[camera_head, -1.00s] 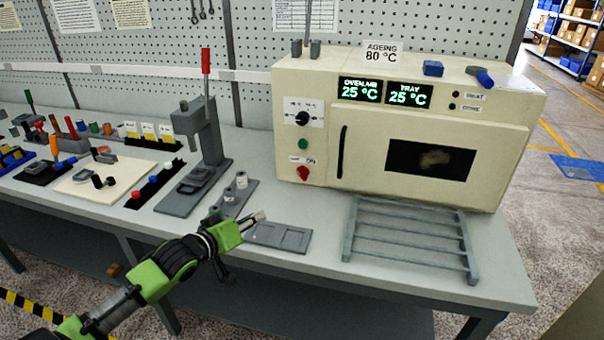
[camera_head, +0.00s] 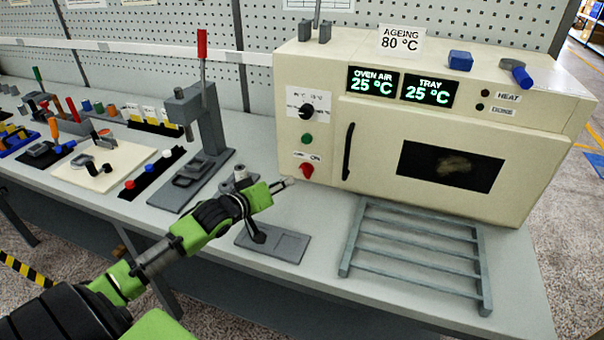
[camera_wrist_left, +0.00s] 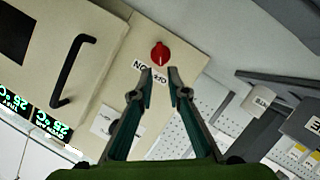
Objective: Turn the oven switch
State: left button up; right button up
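The oven (camera_head: 440,120) is a cream box on the bench, its displays reading 25 °C. Its red switch (camera_head: 306,169) sits low on the left of the front panel, beside an ON label. In the left wrist view the red switch (camera_wrist_left: 160,53) shows ahead, just beyond the fingertips, with ON and OFF labels near it. My left gripper (camera_head: 284,184) is just in front of and below the switch in the head view, apart from it. In the wrist view its two fingers (camera_wrist_left: 160,80) are spread with nothing between them. My right gripper is not in view.
A black dial (camera_head: 307,111) and a green button (camera_head: 307,139) are above the switch. The oven door handle (camera_head: 347,152) is to its right. A grey rack (camera_head: 420,245) stands in front of the oven, and a lever press (camera_head: 200,125) stands to the left.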

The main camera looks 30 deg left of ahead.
aim_at(304, 174)
pick_arm(q)
jog(key=x, duration=0.9)
jog(key=shift+w+f+p, duration=0.3)
jog(key=shift+w, duration=0.3)
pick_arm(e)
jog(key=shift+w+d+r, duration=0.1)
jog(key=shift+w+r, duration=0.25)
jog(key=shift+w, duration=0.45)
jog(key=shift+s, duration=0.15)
pick_arm(q)
grip_shut()
